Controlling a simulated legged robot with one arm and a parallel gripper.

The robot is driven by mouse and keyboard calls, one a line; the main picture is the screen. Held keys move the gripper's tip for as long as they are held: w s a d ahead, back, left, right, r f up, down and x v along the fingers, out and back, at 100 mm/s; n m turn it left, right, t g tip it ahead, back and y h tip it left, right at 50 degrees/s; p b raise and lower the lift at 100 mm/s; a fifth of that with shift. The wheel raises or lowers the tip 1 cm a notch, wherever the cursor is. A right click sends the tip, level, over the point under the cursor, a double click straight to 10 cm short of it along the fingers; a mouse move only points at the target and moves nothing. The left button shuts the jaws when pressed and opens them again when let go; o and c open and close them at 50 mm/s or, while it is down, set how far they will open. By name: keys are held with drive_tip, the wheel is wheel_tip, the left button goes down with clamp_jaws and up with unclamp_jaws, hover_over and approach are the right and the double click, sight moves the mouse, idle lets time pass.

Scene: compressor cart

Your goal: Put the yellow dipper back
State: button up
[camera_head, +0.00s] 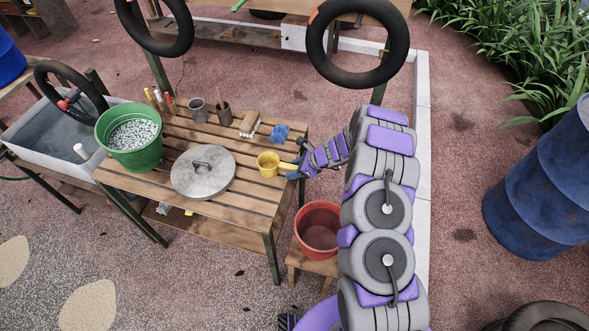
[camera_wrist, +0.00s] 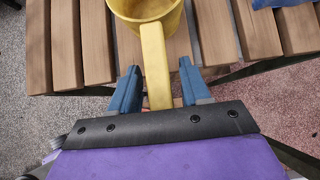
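The yellow dipper (camera_head: 268,164) is a small cup with a straight handle, near the right end of the slatted wooden table (camera_head: 232,222). It looks upright, and its handle points right toward my gripper (camera_head: 294,172). In the wrist view, the dipper's cup (camera_wrist: 150,10) is at the top and its handle runs down between the two blue fingers of my gripper (camera_wrist: 159,82). The fingers are open around the handle, with a narrow gap visible at least on the right side. The handle's lower end reaches the dark gripper bar.
A grey round lid (camera_head: 203,174) lies left of the dipper, and a green bucket (camera_head: 130,138) of pale pieces stands further left. A blue cloth (camera_head: 279,133) and a brush (camera_head: 249,124) lie behind. A red bucket (camera_head: 318,230) stands below the table's right end.

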drive_tip(key=shift+o, duration=0.4)
drive_tip(key=shift+d+r, duration=0.3)
drive_tip(key=shift+r, duration=0.05)
drive_tip(key=p+v, duration=0.2)
drive_tip(key=v, duration=0.9)
drive_tip(key=s+a+r+n+g, duration=0.1)
drive_tip(key=s+a+r+n, duration=0.25)
drive_tip(key=s+r, duration=0.3)
drive_tip(key=s+a+r+n+g+h, duration=0.1)
drive_tip(key=s+a+r+n+g, duration=0.1)
drive_tip(key=s+r+n, duration=0.4)
drive_tip(key=s+a+r+n+g, duration=0.15)
drive_tip(key=s+r, duration=0.25)
drive_tip(key=r, duration=0.4)
drive_tip(key=s+d+r+n+h, duration=0.2)
drive_tip(key=s+d+n, duration=0.1)
drive_tip(key=s, duration=0.6)
drive_tip(key=s+d+r+n+h, duration=0.2)
drive_tip(key=s+d+r+n, duration=0.1)
drive_tip(key=s, duration=0.6)
drive_tip(key=s+d+r+n+h, duration=0.2)
drive_tip(key=s+n, duration=0.3)
drive_tip(key=s, duration=0.4)
drive_tip(key=shift+s+d+r+h, duration=0.3)
drive_tip(key=shift+d+h, duration=0.2)
drive_tip(key=shift+d, duration=0.2)
